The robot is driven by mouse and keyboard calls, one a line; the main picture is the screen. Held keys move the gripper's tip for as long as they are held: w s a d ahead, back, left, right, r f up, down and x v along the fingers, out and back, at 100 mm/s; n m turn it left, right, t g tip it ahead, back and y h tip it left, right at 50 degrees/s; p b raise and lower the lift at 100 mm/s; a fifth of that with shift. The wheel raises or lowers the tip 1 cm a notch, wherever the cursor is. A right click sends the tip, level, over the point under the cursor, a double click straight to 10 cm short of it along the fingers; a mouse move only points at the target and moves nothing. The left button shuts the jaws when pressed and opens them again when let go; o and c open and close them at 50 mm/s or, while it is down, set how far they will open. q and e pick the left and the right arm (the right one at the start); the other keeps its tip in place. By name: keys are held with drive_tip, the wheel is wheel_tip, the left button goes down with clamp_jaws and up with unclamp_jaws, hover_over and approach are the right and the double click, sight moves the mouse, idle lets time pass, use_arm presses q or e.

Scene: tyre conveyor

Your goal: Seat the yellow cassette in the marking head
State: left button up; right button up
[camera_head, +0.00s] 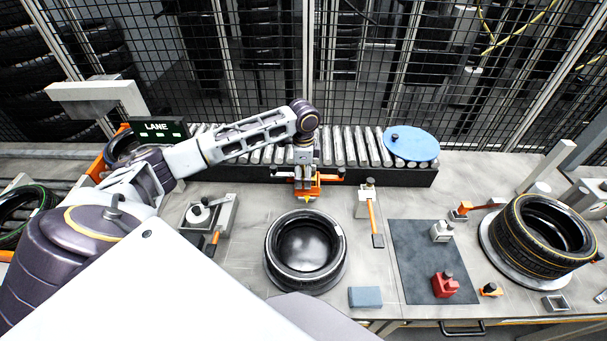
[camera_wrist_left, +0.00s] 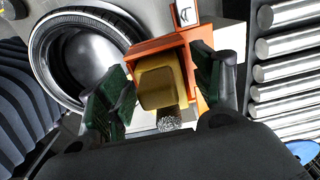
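The yellow cassette (camera_wrist_left: 157,86) sits inside the orange marking head (camera_wrist_left: 147,48) in the left wrist view. In the head view the marking head (camera_head: 328,178) stands in front of the rollers, with a small bit of yellow (camera_head: 307,199) low on it. My left gripper (camera_head: 304,182) is right over it. In the left wrist view its green-padded fingers (camera_wrist_left: 160,92) stand on either side of the cassette, with a narrow gap visible at each side. Whether the cassette is fully seated cannot be told. My right gripper is not in view.
A tyre (camera_head: 268,252) lies flat in front of the marking head. A dark mat (camera_head: 405,262) holds a grey block (camera_head: 442,231) and a red block (camera_head: 445,285). A blue disc (camera_head: 412,146) rests on the conveyor. A blue-grey block (camera_head: 366,297) lies near the front.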

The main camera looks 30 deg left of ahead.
use_arm(q)
drive_tip(key=shift+r, duration=6)
